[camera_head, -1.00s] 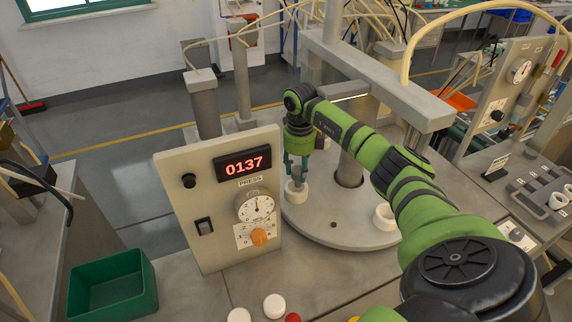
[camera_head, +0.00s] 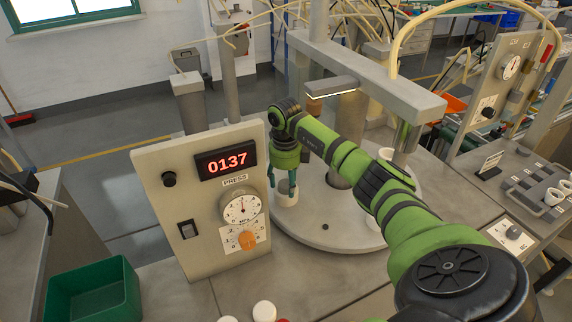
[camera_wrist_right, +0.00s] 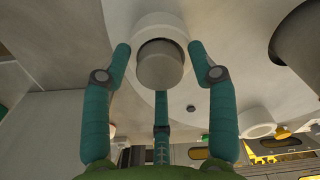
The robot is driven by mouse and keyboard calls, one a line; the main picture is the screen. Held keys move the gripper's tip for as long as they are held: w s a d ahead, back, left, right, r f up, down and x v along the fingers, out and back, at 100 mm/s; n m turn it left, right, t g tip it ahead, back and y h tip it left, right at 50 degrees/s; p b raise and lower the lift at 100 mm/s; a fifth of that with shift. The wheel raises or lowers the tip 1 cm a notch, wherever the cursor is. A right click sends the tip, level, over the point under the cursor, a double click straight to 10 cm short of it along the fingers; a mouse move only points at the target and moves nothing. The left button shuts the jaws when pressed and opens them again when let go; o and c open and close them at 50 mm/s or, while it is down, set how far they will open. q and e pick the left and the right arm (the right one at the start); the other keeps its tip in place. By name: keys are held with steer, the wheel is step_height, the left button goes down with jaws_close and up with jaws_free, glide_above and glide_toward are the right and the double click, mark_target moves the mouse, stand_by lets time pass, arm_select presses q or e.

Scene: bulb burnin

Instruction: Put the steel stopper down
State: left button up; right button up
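The steel stopper (camera_wrist_right: 160,66) is a short grey cylinder. In the right wrist view it sits within a white ring-shaped holder (camera_wrist_right: 148,20), with a dark gap showing along one side. The holder (camera_head: 287,198) stands on the round grey turntable (camera_head: 325,235) in the head view. My right gripper (camera_head: 283,186) points down at the holder. In the wrist view, its three teal fingers (camera_wrist_right: 160,62) stand around the stopper with narrow gaps, so it looks open. In the head view the stopper is largely hidden by fingers and holder. My left gripper is not in view.
A press panel (camera_head: 212,215) with a red display reading 0137 stands just left of the holder. A grey beam (camera_head: 375,75) crosses above the turntable. A green bin (camera_head: 95,295) is at lower left. White caps (camera_head: 264,311) lie at the front edge.

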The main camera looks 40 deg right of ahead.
mark_target(285, 183)
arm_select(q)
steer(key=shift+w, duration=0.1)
arm_select(e)
steer(key=shift+d, duration=0.1)
steer(key=shift+r, duration=0.4)
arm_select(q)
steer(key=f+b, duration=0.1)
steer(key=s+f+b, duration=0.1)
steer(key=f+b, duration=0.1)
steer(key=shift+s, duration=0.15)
arm_select(e)
step_height(285, 183, up, 12)
steer(key=shift+f, duration=0.2)
steer(key=shift+f, duration=0.1)
